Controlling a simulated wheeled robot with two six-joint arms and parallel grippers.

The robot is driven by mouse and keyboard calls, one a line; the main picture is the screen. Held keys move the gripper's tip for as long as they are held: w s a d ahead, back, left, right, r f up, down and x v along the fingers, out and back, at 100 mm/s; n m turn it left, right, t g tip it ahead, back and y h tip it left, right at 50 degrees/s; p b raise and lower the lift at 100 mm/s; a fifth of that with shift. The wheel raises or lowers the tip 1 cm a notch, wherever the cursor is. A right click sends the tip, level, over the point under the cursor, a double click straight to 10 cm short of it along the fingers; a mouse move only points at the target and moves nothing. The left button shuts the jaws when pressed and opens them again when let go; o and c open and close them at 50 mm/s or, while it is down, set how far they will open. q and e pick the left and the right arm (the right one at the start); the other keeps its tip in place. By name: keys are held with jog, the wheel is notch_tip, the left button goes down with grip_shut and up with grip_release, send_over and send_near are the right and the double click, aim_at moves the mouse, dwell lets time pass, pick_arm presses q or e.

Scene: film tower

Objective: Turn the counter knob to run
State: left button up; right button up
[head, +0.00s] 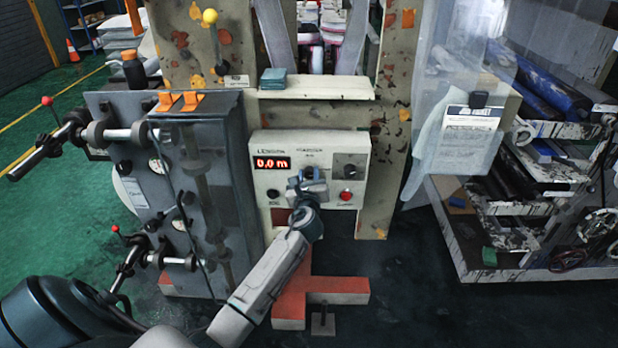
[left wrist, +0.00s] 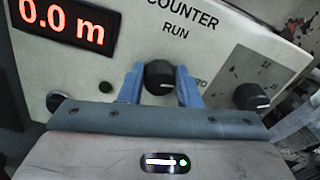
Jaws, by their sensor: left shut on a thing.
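The counter knob (left wrist: 159,77) is black and round, below the words COUNTER and RUN on the cream control panel (head: 263,148). The blue fingers of my left gripper (left wrist: 161,87) stand on either side of it and are shut on it. A pale mark shows low on the knob's face, and I cannot tell exactly which way it points. Part of the lower label shows to the right of the fingers. In the head view my left gripper (head: 308,182) is at the panel's middle and hides the knob. My right gripper is in neither view.
The red display (head: 272,163) reads 0.0 m. A second black knob (left wrist: 251,97) with a dial scale is to the right, above a red button (head: 346,195). A grey cabinet (head: 222,150) with rollers stands left. A rack (head: 520,215) stands right.

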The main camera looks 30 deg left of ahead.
pick_arm(q)
jog(key=n+b, duration=0.1)
jog(key=n, duration=0.1)
jog(key=n+b, duration=0.1)
jog(key=n, duration=0.1)
jog(key=shift+a+f+n, duration=0.1)
jog(key=shift+f+n, duration=0.1)
jog(key=shift+n, duration=0.1)
jog(key=n+b, duration=0.3)
jog(key=n, duration=0.2)
jog(key=shift+s+f, duration=0.1)
jog(key=n+b, duration=0.2)
jog(key=n, duration=0.1)
jog(key=shift+n+b, duration=0.35)
jog(key=shift+n, duration=0.95)
jog(key=o, duration=0.9)
jog(key=shift+o, duration=0.2)
